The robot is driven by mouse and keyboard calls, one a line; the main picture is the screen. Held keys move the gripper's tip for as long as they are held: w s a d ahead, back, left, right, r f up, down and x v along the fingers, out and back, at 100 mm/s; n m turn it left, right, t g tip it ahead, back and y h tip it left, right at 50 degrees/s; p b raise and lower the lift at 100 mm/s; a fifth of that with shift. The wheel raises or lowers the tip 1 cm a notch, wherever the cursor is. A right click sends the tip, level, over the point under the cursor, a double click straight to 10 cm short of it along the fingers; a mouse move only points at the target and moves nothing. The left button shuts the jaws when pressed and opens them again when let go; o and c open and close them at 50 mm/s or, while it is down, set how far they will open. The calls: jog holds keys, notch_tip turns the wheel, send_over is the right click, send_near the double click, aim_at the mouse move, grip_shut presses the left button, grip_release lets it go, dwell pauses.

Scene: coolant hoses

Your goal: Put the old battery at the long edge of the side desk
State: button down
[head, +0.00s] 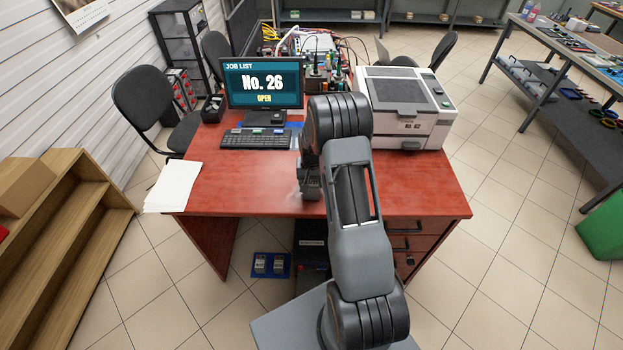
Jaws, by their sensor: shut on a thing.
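A red-brown wooden desk (240,183), which I take for the side desk, stands ahead of me in the head view. Its long front edge runs across the picture, with bare top behind it. I cannot tell whether the held thing touches the desk.
A monitor (262,84), a keyboard (256,139) and a printer (405,100) stand towards the back of the desk. White papers (174,186) lie at its left corner. A blue tray (271,265) with small grey blocks is on the floor below. The front left top is clear.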

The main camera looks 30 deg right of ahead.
jog(key=shift+f, duration=0.1)
jog(key=shift+c, duration=1.2)
grip_release()
notch_tip(320, 180, up, 12)
jog(key=shift+f+b, duration=0.25)
jog(key=shift+b, duration=0.35)
jog(key=s+a+r+n+t, duration=0.3)
jog(key=s+a+r+n, duration=0.1)
jog(key=s+a+r, duration=0.85)
jog(key=s+a+r+n+t, duration=0.1)
jog(key=s+a, duration=0.1)
jog(key=s, duration=0.6)
jog(key=shift+s+r+n, duration=0.2)
jog(key=shift+s+n, duration=0.15)
jog(key=shift+n, duration=0.05)
